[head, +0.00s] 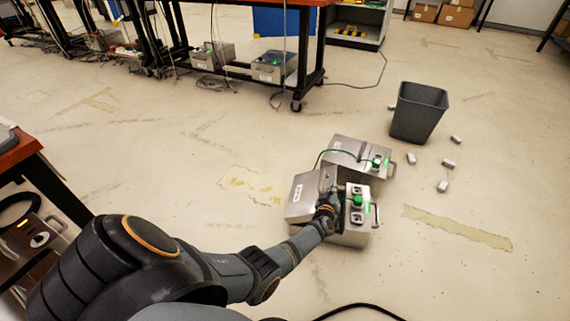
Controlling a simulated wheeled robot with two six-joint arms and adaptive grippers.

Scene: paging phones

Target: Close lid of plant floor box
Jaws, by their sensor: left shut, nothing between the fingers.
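A silver metal floor box (345,238) stands on the floor right of the picture's middle. Its lid (305,202) is tilted up on the left side, and a panel with sockets and a green plug (358,201) shows on the right. My left gripper (329,209) is shut and empty, at the box between the lid and the socket panel. Whether it touches the lid I cannot tell. A second silver box (345,147) with a green plug and cable stands just behind. My right gripper is not in view.
A dark grey bin (418,112) stands behind on the right, with several small pale blocks (443,186) on the floor around it. A workbench (300,3) with boxes below is at the back. A black cable lies at the front. Open floor lies to the right.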

